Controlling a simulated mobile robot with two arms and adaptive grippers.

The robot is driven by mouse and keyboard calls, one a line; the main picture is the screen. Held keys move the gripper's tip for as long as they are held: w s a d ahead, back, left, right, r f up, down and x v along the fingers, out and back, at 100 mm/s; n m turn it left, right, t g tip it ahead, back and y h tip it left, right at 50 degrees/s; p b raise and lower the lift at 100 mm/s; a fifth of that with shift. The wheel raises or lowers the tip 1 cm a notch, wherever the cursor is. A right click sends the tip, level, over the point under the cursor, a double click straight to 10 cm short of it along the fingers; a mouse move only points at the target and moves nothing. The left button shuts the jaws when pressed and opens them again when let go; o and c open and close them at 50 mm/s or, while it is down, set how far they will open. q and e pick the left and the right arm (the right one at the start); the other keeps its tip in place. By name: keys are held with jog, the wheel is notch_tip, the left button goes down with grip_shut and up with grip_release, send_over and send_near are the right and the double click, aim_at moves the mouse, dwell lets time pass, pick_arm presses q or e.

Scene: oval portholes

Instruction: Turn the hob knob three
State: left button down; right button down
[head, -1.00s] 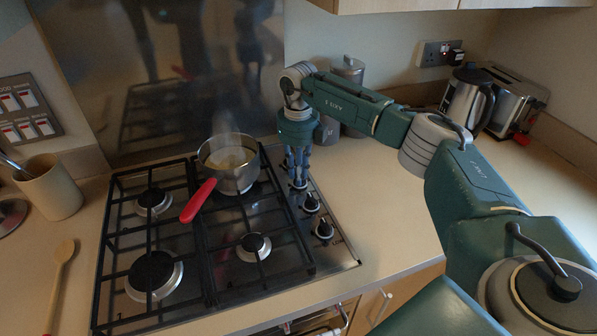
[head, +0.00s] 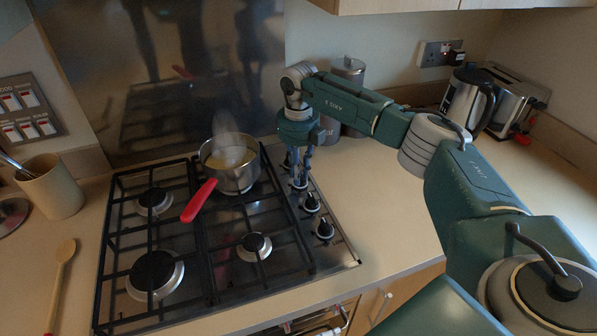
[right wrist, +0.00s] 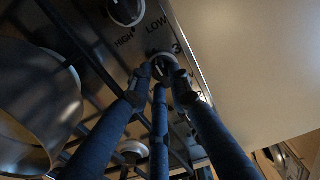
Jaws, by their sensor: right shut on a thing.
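My right gripper (head: 299,176) reaches down over the control strip at the hob's right side. Its blue fingers are shut on hob knob three (right wrist: 163,66), a dark round knob with a pale pointer line. The printed 3 shows beside it in the right wrist view, with LOW and HIGH marks nearby. The fingers (right wrist: 160,80) surround the knob and hide part of it. In the head view the fingers partly cover this knob (head: 299,184). My left gripper is not in view.
Other knobs (head: 311,202) (head: 324,230) sit close in the same row. A steaming pan (head: 230,180) with a red handle stands on the back right burner. Canisters (head: 348,72), a kettle (head: 466,100) and a toaster (head: 518,100) stand behind my right arm. The counter to the right is clear.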

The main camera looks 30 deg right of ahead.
jog(key=c, duration=1.6)
grip_release()
jog(key=shift+o, duration=0.2)
notch_tip(320, 180, up, 12)
